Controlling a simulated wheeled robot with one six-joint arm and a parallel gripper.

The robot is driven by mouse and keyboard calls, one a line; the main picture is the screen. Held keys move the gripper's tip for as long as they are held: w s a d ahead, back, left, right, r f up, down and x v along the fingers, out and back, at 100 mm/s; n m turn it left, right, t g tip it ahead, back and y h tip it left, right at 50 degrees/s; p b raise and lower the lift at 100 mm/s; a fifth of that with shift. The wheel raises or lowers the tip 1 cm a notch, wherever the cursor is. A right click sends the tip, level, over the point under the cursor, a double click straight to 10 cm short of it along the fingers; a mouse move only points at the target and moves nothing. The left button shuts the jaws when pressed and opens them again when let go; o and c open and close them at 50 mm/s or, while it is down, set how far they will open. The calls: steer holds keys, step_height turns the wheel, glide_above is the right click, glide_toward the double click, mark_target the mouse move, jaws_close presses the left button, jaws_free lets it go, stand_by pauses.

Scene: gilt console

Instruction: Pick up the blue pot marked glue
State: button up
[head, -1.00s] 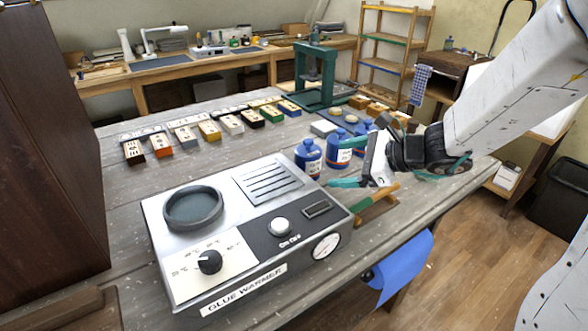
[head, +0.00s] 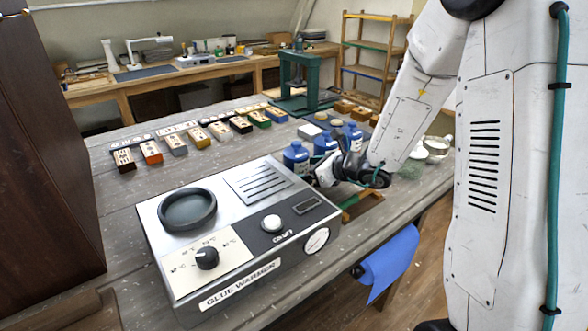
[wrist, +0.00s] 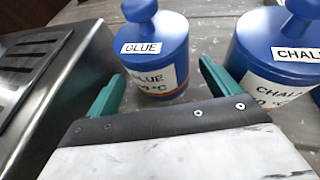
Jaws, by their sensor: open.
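The blue pot marked GLUE (wrist: 155,50) stands upright on the table, with a round knob on its lid and a white label. In the head view it is the leftmost blue pot (head: 296,158), just behind the glue warmer. My gripper (wrist: 160,74) is open, its teal fingers pointing at the pot, one toward each side of its lower body. The pot appears just beyond the fingertips; I cannot tell whether they touch it. In the head view my gripper (head: 316,180) is low beside the warmer, its fingers mostly hidden.
A blue pot marked CHALK (wrist: 280,50) stands close on the right, with another blue pot (head: 353,135) beyond. The metal glue warmer (head: 230,235) is close on the left. Several small labelled blocks (head: 200,136) line the table behind. A green press (head: 300,80) stands farther back.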

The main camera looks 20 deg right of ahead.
steer(key=shift+x, duration=1)
steer(key=shift+d, duration=0.1)
steer(key=shift+c, duration=0.3)
steer(key=c, duration=1.3)
